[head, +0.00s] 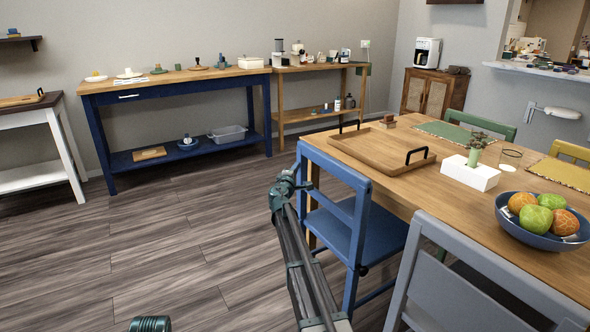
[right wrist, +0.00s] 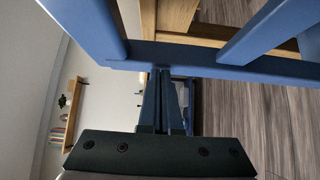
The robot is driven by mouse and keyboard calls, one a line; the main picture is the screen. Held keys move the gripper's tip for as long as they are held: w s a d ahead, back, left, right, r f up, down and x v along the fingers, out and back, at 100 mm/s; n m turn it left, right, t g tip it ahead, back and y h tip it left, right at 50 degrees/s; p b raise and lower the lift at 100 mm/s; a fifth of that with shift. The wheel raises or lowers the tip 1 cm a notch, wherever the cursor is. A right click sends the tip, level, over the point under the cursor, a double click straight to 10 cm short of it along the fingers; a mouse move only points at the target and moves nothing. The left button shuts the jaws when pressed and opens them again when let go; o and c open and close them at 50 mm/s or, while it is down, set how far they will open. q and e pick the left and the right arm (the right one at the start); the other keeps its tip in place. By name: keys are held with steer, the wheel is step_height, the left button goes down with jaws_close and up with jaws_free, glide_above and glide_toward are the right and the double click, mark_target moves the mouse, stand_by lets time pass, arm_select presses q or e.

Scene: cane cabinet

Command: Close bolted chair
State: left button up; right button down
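A blue wooden chair (head: 345,220) stands at the near left side of the dining table. My right gripper (head: 284,188) is just left of its backrest in the head view. In the right wrist view the fingers (right wrist: 162,90) look close together, and their tips reach the edge of a blue chair rail (right wrist: 200,62). I cannot tell whether they touch it. A grey chair (head: 450,285) stands nearer at the table's front.
A blue workbench (head: 180,90) lines the back wall. The floor left of the chairs is clear.

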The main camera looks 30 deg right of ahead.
arm_select(q)
steer(key=shift+w+a, duration=0.15)
steer(key=shift+a, duration=0.3)
arm_select(e)
steer(key=w+a+v, duration=0.2)
steer(key=v, duration=1)
steer(key=shift+s+a, duration=0.3)
steer(key=shift+a, duration=0.05)
steer(key=s+a+f+m+g+y, duration=0.3)
steer(key=s+a+f+g, duration=0.1)
steer(key=s+a+f, duration=0.5)
steer(key=s+a+f+m+g+y, duration=0.35)
steer(key=s+a+f, duration=0.35)
steer(key=s+a, duration=0.45)
steer(key=s+a+f+n+g+y+p, duration=0.1)
steer(key=s+a+f+g+y, duration=0.15)
steer(key=s+a, duration=0.6)
steer(key=s+a+f+g+y, duration=0.2)
steer(key=s+a+g, duration=0.1)
steer(key=s+a, duration=0.55)
arm_select(q)
step_height(320, 180, up, 39)
steer(key=p, duration=3.8)
arm_select(e)
step_height(320, 180, up, 38)
steer(key=s+d, duration=0.1)
steer(key=shift+s+f, duration=0.1)
steer(key=shift+f, duration=0.05)
